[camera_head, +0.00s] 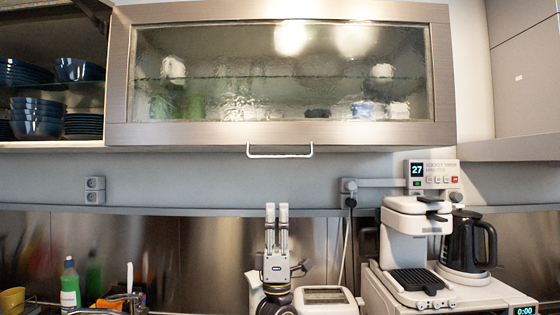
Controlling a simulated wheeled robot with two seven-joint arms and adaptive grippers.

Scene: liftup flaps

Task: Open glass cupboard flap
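The glass cupboard flap (185,134) is a wide wooden-framed pane high in the middle of the view. It hangs down flat over its cupboard and looks closed. A light bar handle (280,156) sits at its lower edge. My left gripper (277,207) points upward below the handle, clearly apart from it, in front of the metal backsplash. Its two grey fingers stand upright side by side with a narrow gap and nothing visible between them. How far they are spread is unclear from this angle. My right gripper is not in view.
An open shelf with dark blue bowls (37,119) is at left. Wall sockets (95,190) are below it. A coffee machine (412,245) and black kettle (467,243) stand at right. A green bottle (69,284) stands at lower left. The wall below the handle is clear.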

